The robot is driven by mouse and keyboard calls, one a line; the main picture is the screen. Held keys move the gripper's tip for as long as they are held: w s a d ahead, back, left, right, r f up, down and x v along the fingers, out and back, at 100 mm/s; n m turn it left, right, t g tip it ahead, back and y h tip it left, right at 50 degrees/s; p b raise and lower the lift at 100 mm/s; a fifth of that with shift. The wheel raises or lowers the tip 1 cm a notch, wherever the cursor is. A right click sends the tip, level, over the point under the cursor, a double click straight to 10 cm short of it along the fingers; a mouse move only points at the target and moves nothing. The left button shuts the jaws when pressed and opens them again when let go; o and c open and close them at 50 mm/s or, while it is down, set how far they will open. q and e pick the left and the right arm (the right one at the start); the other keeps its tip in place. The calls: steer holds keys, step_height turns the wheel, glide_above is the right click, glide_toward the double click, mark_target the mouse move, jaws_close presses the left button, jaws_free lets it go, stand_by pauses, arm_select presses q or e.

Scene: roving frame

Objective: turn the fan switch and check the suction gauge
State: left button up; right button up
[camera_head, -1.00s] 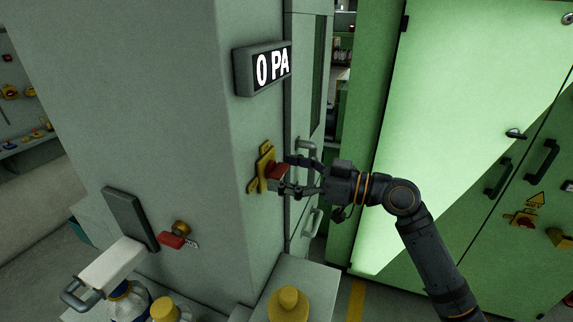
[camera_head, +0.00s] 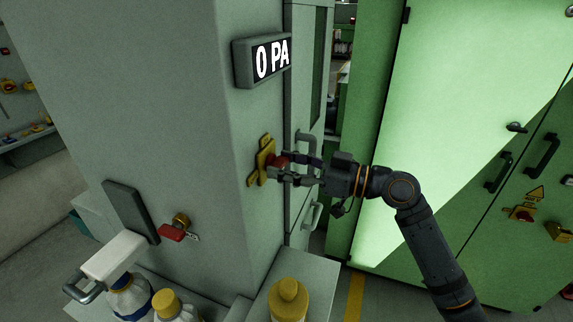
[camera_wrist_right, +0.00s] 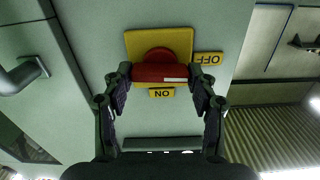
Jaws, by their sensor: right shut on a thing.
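The fan switch (camera_head: 278,161) is a red knob on a yellow plate (camera_head: 265,152) on the grey cabinet's side. My right gripper (camera_head: 283,165) is shut on the knob. In the right wrist view the red handle (camera_wrist_right: 150,73) lies across the picture between the two fingertips (camera_wrist_right: 160,77). A white mark on it is at its right part. An OFF label (camera_wrist_right: 208,59) is beside the plate and an ON label (camera_wrist_right: 161,93) is below the handle, both upside down. The suction gauge (camera_head: 263,62) above reads 0 PA. My left gripper is not in view.
A second red-handled control (camera_head: 173,233) sits on the cabinet's front face. Bottles (camera_head: 130,297) and a yellow-capped container (camera_head: 288,299) stand below. A grey door handle (camera_head: 304,143) is close behind the switch. Green cabinets (camera_head: 450,120) stand at the right.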

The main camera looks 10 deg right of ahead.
steer(key=m+p, duration=0.1)
steer(key=m, duration=0.3)
steer(key=m+p, duration=0.2)
steer(key=m, duration=0.2)
steer(key=shift+w+r+m, duration=0.1)
steer(key=shift+m, duration=0.2)
steer(key=m+p, duration=0.3)
steer(key=m, duration=0.2)
steer(key=shift+f+m+p, duration=0.2)
steer(key=shift+m+p, duration=1)
steer(key=shift+m, duration=0.6)
steer(key=o, duration=1.1)
steer(key=shift+d, duration=0.1)
steer(key=shift+o, duration=0.2)
